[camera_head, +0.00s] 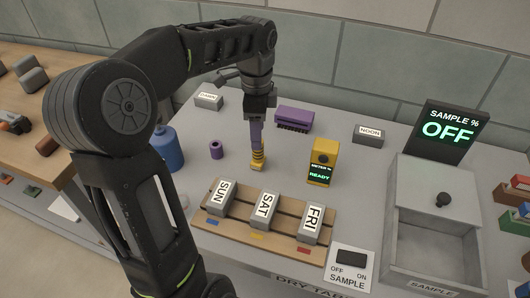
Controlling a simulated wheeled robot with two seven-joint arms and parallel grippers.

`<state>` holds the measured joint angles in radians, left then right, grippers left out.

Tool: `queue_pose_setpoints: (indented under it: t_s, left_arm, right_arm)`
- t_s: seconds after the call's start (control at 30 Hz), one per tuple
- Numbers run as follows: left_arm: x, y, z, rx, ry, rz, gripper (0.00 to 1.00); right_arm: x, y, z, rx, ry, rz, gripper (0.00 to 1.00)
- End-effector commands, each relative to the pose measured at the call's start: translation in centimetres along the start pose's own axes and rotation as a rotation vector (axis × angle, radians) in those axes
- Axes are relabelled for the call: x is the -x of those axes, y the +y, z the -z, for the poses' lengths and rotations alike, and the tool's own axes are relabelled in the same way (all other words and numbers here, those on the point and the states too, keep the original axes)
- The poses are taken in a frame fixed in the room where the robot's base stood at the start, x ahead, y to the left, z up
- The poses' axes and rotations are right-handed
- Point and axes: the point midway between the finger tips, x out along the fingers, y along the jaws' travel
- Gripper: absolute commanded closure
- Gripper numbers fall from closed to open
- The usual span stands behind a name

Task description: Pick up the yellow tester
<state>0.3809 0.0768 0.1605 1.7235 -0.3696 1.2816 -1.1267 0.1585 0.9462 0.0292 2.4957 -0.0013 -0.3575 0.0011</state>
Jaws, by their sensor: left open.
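A yellow box (322,162) with a dark screen reading "METER %" and "READY" in green stands upright on the grey table, right of the middle. Left of it stands a slim tool with a purple upper part (256,133) and a ringed yellow lower part (258,155). I cannot tell which of the two is the yellow tester. My left gripper (259,112) points down at the top of the slim tool and is open. Its fingertips are hard to make out, and I cannot tell if they touch the tool. My right gripper is not in view.
A wooden rack (240,230) with SUN, SAT and FRI blocks lies in front. A purple brush-like block (294,118), a NOON block (368,134), a small purple ring (216,149) and a blue bottle (168,150) stand around. A grey sample box (425,262) and OFF screen (447,130) are right.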

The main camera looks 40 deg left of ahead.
Motion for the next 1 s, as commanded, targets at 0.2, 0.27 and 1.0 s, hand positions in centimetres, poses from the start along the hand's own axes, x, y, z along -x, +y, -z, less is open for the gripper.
queue_pose_setpoints:
  t_s: [0.2,0.27,1.0]
  left_arm:
    - [-0.7,0.0,0.0,0.0,-0.001,-0.002,0.47]
    - [-1.3,0.0,0.0,0.0,-0.001,-0.002,0.47]
    - [-6.2,0.0,0.0,-0.001,-0.001,-0.004,0.47]
  right_arm:
    - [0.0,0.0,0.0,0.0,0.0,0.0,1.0]
    - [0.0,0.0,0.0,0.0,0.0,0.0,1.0]
    - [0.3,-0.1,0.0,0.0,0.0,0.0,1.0]
